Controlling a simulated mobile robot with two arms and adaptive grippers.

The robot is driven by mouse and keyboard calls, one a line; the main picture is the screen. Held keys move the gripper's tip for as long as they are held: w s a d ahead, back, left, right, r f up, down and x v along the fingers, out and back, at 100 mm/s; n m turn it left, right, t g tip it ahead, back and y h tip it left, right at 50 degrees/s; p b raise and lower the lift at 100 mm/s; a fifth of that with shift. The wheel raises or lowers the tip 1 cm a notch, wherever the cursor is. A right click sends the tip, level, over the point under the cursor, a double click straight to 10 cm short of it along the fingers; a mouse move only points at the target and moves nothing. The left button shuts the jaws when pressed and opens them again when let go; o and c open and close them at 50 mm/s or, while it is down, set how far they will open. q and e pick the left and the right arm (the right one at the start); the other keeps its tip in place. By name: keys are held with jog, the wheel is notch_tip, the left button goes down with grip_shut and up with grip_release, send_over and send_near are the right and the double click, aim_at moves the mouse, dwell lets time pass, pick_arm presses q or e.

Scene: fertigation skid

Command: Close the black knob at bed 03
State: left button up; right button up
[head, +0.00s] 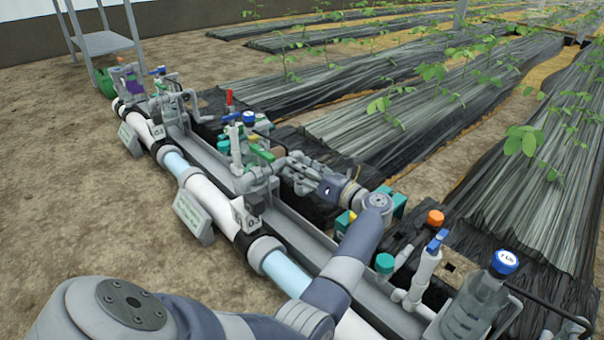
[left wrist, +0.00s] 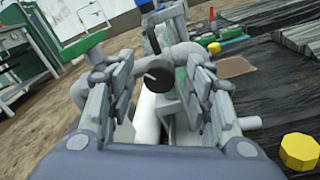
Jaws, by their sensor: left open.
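The black knob (left wrist: 158,73) shows in the left wrist view as a dark round face with a pale pointer line. It sits between the two fingers of my left gripper (left wrist: 148,78), with visible gaps on both sides. The gripper is open, and I see no contact with the knob. In the head view my left gripper (head: 288,170) reaches left over the pipe skid, among the valves at its middle. The knob cannot be made out there. A small white tag (head: 245,215) hangs on the pipe near that valve group; its number is hard to read. My right gripper is not in view.
A green handle (left wrist: 82,48) stands close to the left finger. A yellow cap (left wrist: 299,151) is at lower right. In the head view a blue-handled valve (head: 433,243), an orange cap (head: 435,217) and a blue-capped bottle (head: 505,262) stand right of my arm. Bare soil lies left.

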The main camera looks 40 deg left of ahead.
pick_arm(q)
jog(key=shift+a, duration=0.15)
jog(key=c, duration=1)
jog(key=shift+c, duration=0.2)
jog(key=shift+w+m+p, duration=0.1)
jog(key=shift+m+p, duration=3.25)
jog(key=shift+m, duration=0.65)
jog(key=shift+f, duration=0.1)
